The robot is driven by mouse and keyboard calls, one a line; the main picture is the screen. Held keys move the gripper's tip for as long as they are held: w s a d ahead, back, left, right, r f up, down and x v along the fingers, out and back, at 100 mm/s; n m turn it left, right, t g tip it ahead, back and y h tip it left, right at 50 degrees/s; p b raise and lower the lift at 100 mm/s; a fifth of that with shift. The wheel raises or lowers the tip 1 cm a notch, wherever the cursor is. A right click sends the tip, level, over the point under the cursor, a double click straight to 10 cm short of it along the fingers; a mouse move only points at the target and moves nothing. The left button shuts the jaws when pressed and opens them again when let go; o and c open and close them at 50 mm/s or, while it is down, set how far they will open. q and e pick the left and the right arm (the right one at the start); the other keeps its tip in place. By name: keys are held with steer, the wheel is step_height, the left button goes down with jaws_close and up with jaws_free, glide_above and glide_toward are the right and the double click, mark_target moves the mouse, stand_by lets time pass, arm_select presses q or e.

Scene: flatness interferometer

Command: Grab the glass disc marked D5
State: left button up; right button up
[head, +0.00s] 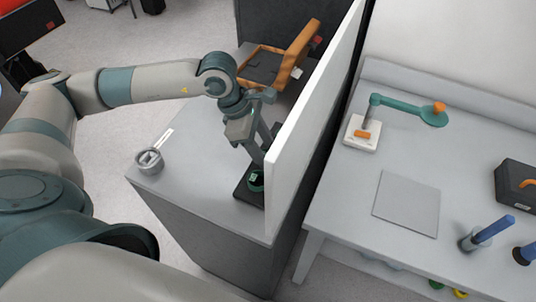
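I cannot make out a glass disc or a D5 mark for certain. A black stand (243,190) with a small green-rimmed round part (256,181) sits on the left grey table, against the white panel. My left gripper (260,152) points down just above this part, close to the panel. The gap between its fingers and anything held there are too small to tell. A grey ring-shaped holder (149,161) stands near the table's left corner; its contents are unclear. My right gripper is not in view.
The upright white panel (300,130) closes off the right side of the left table. An open orange case (285,60) lies at the back. Beyond the panel, another table holds a green-armed lamp (405,105), a grey plate (406,204), a black case (518,185) and blue-handled tools (490,231).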

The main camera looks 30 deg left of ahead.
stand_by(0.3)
arm_select(q)
steer(key=c, duration=0.8)
steer(key=shift+c, duration=0.2)
steer(key=shift+r, duration=0.1)
